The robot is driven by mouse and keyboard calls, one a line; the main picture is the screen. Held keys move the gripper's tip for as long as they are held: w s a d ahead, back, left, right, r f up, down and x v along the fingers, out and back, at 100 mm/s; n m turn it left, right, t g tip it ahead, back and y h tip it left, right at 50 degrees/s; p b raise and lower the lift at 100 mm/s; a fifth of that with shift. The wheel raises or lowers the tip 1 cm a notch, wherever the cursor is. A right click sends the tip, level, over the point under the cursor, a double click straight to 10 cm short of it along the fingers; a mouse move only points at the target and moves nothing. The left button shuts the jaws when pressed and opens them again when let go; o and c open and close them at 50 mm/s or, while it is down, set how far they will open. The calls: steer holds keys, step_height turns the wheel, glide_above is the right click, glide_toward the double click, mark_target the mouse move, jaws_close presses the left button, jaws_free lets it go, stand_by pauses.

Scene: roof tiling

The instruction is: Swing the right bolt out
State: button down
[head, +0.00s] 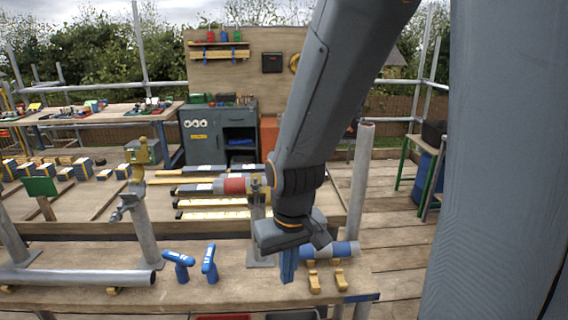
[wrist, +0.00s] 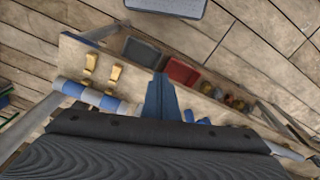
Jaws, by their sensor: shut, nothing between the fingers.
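My gripper (head: 287,268) points down over the front bench in the head view, right of the blue-handled tools. Its blue fingers are together and empty, and they also show in the wrist view (wrist: 160,98). A blue and grey banded tube (head: 335,249) lies just right of the fingers; it shows left of them in the wrist view (wrist: 100,99). A brassy coupler (head: 140,157) sits on a post at left. Another coupler (head: 257,186) is on a post just left of my arm, beside a red-banded tube. I cannot make out the right bolt itself.
Two blue tools (head: 209,262) stand on the front bench (head: 230,290). A grey tube (head: 80,277) lies at its left. Two yellow rests (head: 314,281) lie near the right end. A red bin (wrist: 182,72) and a dark bin (wrist: 142,52) sit beyond the fingers.

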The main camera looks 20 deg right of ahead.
steer(key=shift+d, duration=0.3)
steer(key=w+r+m+t+h+b, duration=0.1)
steer(key=w+r+t+b, duration=0.2)
steer(key=w+r, duration=1.8)
step_height(320, 180, up, 3)
steer(key=shift+w+a+f+t, duration=0.1)
steer(key=shift+w+a+t, duration=0.25)
steer(key=shift+t, duration=0.45)
steer(key=shift+s+f, duration=0.1)
